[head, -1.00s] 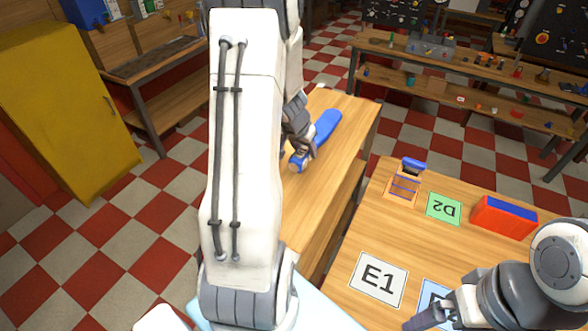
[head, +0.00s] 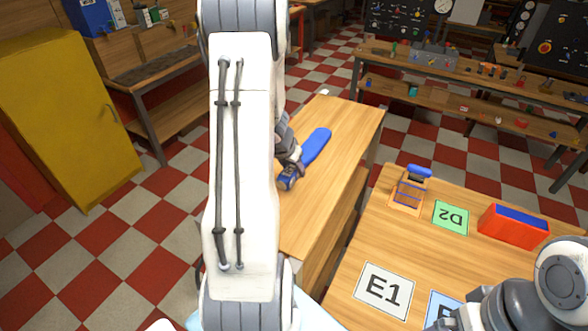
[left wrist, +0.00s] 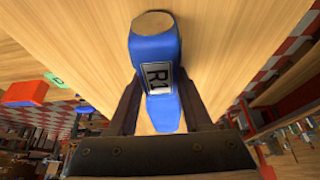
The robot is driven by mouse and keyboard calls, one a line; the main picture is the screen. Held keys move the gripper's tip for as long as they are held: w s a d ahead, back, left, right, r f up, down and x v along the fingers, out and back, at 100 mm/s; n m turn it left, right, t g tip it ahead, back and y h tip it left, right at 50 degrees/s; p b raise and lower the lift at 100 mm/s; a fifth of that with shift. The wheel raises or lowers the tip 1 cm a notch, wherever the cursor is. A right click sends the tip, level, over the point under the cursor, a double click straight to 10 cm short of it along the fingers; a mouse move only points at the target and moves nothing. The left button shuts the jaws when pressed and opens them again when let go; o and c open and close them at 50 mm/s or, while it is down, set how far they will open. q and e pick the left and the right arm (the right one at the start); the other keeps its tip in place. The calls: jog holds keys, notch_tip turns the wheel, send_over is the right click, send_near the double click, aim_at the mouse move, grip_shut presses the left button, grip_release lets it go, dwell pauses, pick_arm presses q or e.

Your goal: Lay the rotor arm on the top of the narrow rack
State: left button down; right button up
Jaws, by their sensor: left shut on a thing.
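In the left wrist view, the rotor arm (left wrist: 155,55) sits between the fingers, with a label reading R1 and a round tan end.
The right table (head: 345,285) holds a red box (head: 513,232) with a blue top, a green D2 card (head: 451,217), a white E1 card (head: 384,289) and a partly hidden blue card (head: 441,306). A gap separates it from the bench (head: 350,120).

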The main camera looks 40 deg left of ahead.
pick_arm(q)
jog(key=shift+f, duration=0.15)
jog(key=shift+c, duration=1.6)
grip_release()
